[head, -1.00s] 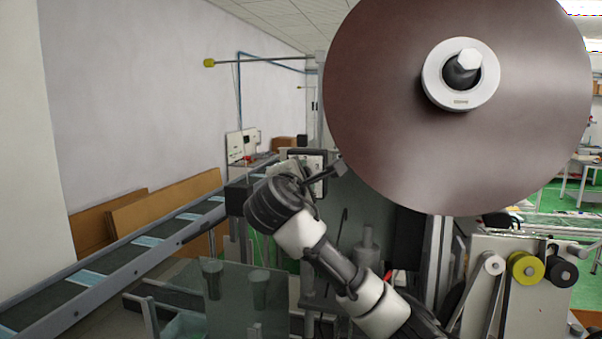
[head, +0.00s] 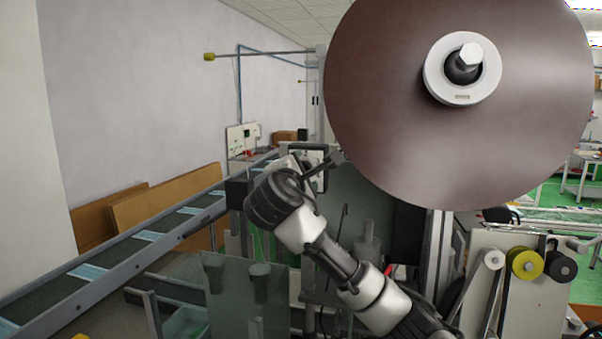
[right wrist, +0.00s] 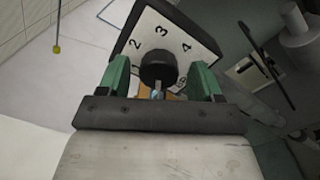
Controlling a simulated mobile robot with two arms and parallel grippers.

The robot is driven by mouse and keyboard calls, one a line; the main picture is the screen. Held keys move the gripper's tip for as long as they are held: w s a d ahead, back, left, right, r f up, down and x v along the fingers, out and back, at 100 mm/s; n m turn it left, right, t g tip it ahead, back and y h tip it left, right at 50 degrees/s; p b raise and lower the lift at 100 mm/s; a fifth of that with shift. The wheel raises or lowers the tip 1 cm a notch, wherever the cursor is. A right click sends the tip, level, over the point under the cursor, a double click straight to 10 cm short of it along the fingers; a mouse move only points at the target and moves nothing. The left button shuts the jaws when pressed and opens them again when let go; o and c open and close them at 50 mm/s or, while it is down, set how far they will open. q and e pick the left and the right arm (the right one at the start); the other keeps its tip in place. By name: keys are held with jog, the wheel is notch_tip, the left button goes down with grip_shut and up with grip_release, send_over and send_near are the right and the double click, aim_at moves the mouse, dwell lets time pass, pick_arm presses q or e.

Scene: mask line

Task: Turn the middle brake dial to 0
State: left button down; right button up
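In the right wrist view a black round dial knob (right wrist: 158,68) stands out from a white dial plate (right wrist: 172,32) with a dark frame. The digits 2, 3 and 4 read clearly on the plate; lower marks at its left are partly hidden. My right gripper (right wrist: 160,78) is open, with one green finger on each side of the knob and a visible gap to each. The knob's pointer mark cannot be made out. In the head view my right arm reaches up from the lower right toward a small panel, where the fingers are too small to judge. My left gripper is out of view.
A large brown reel (head: 400,130) hangs at the upper right, close above my right arm. A conveyor (head: 150,250) with blue masks runs along the left. A clear panel (head: 235,300) stands at the bottom. A machine plate with rollers (head: 535,300) is at the right.

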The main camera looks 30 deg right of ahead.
jog(key=b+v, duration=0.5)
jog(key=v, duration=0.5)
jog(key=shift+s+a, duration=0.3)
